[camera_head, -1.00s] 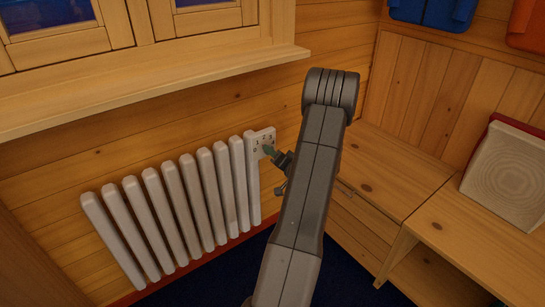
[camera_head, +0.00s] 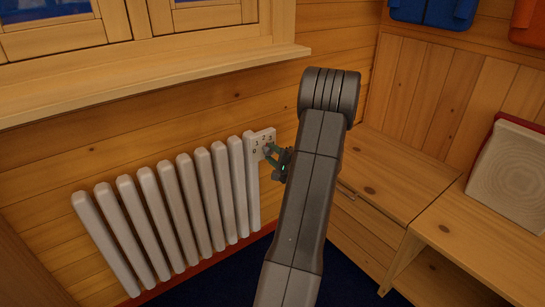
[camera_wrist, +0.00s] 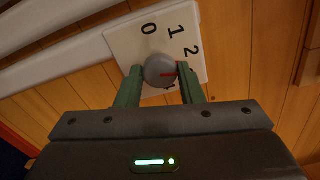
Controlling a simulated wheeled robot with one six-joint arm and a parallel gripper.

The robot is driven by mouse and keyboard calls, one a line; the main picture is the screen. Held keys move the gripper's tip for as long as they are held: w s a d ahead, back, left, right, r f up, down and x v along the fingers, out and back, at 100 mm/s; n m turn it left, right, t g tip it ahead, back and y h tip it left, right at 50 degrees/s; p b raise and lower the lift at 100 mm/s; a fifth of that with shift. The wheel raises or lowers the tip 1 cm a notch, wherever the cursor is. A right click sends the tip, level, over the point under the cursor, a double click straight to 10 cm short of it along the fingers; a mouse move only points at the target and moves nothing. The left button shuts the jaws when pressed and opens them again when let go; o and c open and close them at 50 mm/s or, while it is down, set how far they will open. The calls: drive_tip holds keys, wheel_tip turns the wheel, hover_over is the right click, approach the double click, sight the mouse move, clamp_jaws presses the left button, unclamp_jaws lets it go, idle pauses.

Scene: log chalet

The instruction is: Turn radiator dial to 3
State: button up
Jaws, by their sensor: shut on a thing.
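The radiator dial is a round grey knob (camera_wrist: 160,70) with a red mark, on a white plate (camera_wrist: 125,40) at the radiator's right end. In the wrist view the numbers 0, 1 and 2 show on the plate. The red mark points right in that view, below the 2; the number there is hidden by a finger. My gripper (camera_wrist: 159,72) has its green fingers shut on the knob, one on each side.
The white ribbed radiator (camera_head: 165,215) stands against the wood wall, below a window sill (camera_head: 150,78). A wooden bench (camera_head: 375,175) is to the right, with a pale block (camera_head: 508,175) on it. The dark blue floor lies below.

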drive_tip(key=m, duration=0.6)
drive_tip(key=shift+p, duration=0.35)
idle(0.4)
drive_tip(key=o, duration=1)
drive_tip(key=p+v, duration=0.2)
drive_tip(key=v, duration=1.1)
drive_tip(key=shift+s+d+p, duration=0.25)
drive_tip(key=shift+s+p, duration=0.1)
